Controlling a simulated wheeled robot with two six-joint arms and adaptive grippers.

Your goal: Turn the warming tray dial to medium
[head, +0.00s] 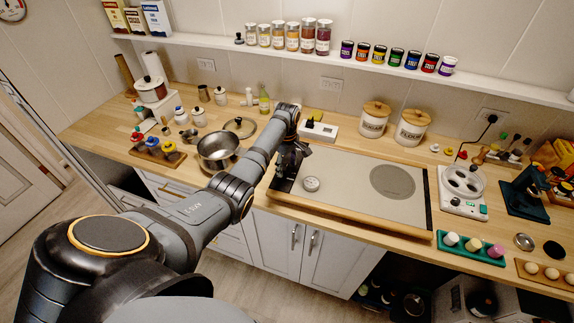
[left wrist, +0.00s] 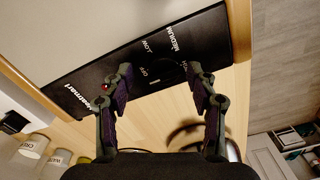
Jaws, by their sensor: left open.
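The warming tray (head: 350,190) is a wide flat unit on the wooden counter with a pale top. A black control panel runs along its left end, and it fills the left wrist view (left wrist: 75,93) with white lettering including LOW, MEDIUM and OFF. The dial is dark against the panel and hard to make out; a short white mark (left wrist: 154,80) shows below OFF, between my fingers. My left gripper (head: 290,160) is over the panel. In the left wrist view its fingers (left wrist: 159,72) are open and apart, one on each side of that mark; contact is unclear. My right gripper is not seen.
A small round item (head: 311,184) and a grey disc (head: 392,181) are on the tray top. A steel pot (head: 217,150) stands left of my arm. A white power strip (head: 318,131) and two lidded canisters (head: 374,120) stand behind the tray.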

